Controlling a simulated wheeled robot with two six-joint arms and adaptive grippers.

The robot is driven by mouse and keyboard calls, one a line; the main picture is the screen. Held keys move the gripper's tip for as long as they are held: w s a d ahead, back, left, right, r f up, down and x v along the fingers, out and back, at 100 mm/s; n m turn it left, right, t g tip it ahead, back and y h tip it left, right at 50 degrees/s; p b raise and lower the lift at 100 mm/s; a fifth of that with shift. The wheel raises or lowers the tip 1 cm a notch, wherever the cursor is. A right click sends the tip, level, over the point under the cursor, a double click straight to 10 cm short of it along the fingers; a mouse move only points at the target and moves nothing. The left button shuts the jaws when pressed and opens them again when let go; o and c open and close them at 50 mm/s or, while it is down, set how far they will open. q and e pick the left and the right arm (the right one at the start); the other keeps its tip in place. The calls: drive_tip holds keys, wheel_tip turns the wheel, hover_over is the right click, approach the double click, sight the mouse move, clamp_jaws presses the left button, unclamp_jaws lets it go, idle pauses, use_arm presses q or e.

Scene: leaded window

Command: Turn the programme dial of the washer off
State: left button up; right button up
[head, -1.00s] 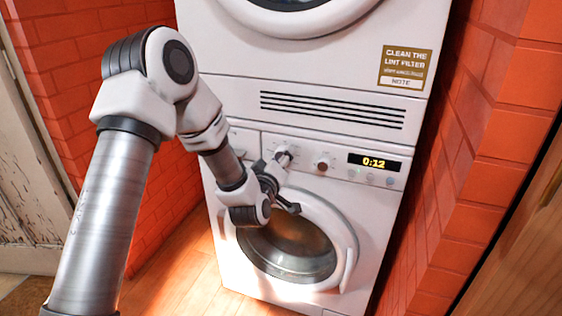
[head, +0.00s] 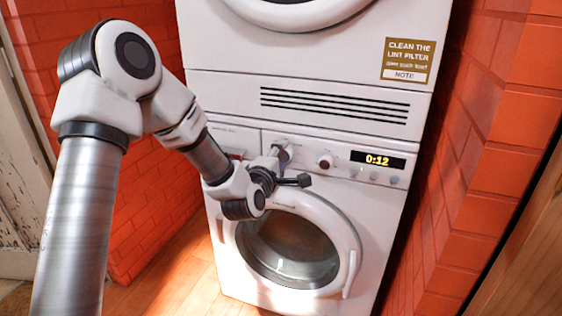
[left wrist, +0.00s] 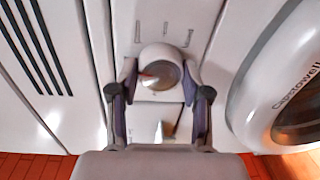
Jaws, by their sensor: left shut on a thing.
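The washer (head: 228,240) is the lower white machine of a stack. The programme dial (head: 285,154) is the large round knob left of the middle of its control panel. My left gripper (head: 280,160) reaches it from the lower left and partly hides it. In the left wrist view the dial (left wrist: 160,68) sits between the two fingers of the left gripper (left wrist: 160,82), one on each side, shut on it. Tick marks show on the panel above the dial in that view. The dial's exact setting is hard to read. My right gripper is not in view.
A smaller knob (head: 325,161) and a lit display (head: 377,160) reading 0:12 lie right of the dial. The round door (head: 340,225) is just below. A vented white machine (head: 230,90) stands above. Brick walls (head: 500,130) close in both sides.

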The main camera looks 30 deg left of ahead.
use_arm(q)
drive_tip(key=shift+n, duration=0.6)
drive_tip(key=o, duration=1.2)
drive_tip(key=shift+c, duration=0.2)
drive_tip(key=v, duration=0.7)
drive_tip(key=shift+s, duration=0.25)
